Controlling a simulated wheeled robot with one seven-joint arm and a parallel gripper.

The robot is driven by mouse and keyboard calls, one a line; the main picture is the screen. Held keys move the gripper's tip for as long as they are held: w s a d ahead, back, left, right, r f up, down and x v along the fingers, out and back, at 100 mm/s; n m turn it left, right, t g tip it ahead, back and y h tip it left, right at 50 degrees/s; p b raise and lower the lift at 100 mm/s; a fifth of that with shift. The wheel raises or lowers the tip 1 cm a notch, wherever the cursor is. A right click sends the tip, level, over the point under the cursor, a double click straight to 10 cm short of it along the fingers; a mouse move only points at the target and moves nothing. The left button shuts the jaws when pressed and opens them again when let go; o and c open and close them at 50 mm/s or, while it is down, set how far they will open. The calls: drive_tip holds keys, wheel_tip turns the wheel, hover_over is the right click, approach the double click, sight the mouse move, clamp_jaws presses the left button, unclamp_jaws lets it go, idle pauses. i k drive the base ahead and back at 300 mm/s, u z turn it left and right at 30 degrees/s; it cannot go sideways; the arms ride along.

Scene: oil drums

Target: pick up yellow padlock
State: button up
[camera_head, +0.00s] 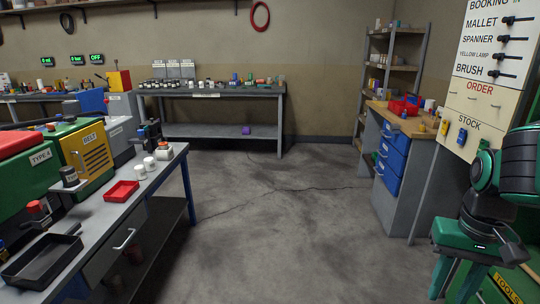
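A small yellow padlock (445,127) appears to hang on the pale sign board at the right, below the word STOCK. A blue padlock-like item (462,136) hangs just to its right. My gripper (453,288) is at the lower right, pointing down, below and apart from the board. Its two teal fingers are spread with nothing seen between them. The fingertips are near the bottom edge of the picture.
The board (475,100) also carries several black knobs. A workbench with blue drawers (392,150) stands left of it, with a red bin (403,107) on top. A grey bench (110,205) stands at the left. The middle floor (290,220) is clear.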

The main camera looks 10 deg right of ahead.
sight(422, 127)
drive_tip(key=z, duration=0.05)
drive_tip(key=i, duration=1.15)
drive_tip(key=z, duration=0.5)
drive_tip(key=i, duration=1.15)
drive_tip(key=z, duration=0.9)
drive_tip(key=i, duration=0.9)
drive_tip(key=z, duration=0.35)
